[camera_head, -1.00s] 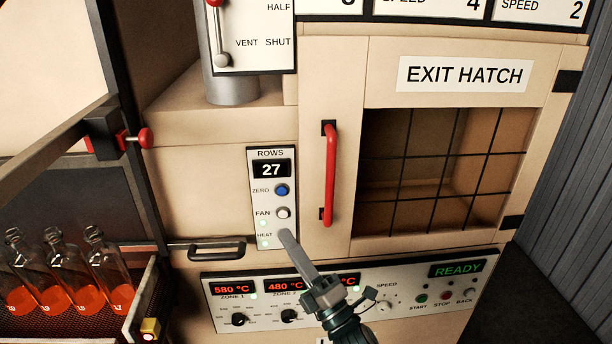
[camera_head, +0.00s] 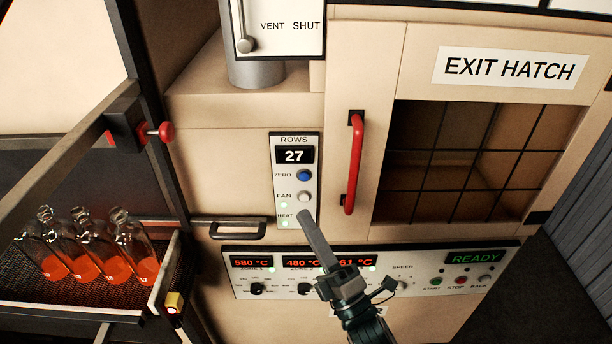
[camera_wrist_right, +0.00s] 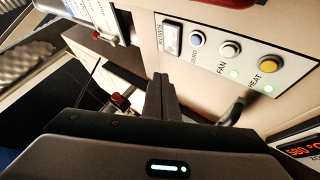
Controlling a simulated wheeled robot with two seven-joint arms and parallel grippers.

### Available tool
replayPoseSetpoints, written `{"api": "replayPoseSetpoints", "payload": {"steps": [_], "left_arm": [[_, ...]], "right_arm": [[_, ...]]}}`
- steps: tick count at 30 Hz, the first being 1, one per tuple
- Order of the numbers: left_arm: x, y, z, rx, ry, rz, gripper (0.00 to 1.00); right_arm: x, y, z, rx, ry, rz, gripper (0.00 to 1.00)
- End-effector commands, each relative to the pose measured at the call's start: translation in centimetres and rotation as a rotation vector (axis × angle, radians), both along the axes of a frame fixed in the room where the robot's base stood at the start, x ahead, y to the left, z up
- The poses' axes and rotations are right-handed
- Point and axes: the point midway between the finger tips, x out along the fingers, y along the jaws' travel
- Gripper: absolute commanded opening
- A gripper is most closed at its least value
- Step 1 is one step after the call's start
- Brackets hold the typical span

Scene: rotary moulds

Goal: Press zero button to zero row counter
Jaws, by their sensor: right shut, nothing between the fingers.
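The row counter panel (camera_head: 278,210) is a narrow white plate on the cream machine front, and its display (camera_head: 295,155) reads 27. The blue zero button (camera_head: 304,175) sits just under the display; it also shows in the right wrist view (camera_wrist_right: 197,39). My right gripper (camera_head: 304,215) is shut and empty. Its fingertips lie below the zero button in the head view, over the lower part of the panel, hiding the heat button there. In the right wrist view the closed fingers (camera_wrist_right: 160,90) appear apart from the zero button. My left gripper is out of view.
The fan button (camera_head: 304,197) is between zero and the heat button (camera_wrist_right: 268,63). A red hatch handle (camera_head: 354,165) stands to the right. A black drawer handle (camera_head: 238,229) and a temperature panel (camera_head: 420,256) lie below. Bottles with orange contents (camera_head: 85,262) stand at left.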

Motion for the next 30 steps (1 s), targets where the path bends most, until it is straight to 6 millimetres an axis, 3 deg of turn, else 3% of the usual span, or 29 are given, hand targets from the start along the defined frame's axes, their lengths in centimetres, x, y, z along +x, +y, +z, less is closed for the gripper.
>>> {"api": "replayPoseSetpoints", "payload": {"steps": [8, 24, 30], "left_arm": [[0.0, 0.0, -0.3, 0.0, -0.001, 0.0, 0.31], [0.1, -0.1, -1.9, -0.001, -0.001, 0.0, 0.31], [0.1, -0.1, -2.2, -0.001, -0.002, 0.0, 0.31]], "right_arm": [[1.4, 0.0, -0.1, -0.001, 0.0, -0.001, 0.0], [7.3, 0.0, -0.1, -0.001, -0.002, 0.0, 0.0], [8.5, 0.0, -0.1, -0.001, 0.0, -0.001, 0.0]]}}
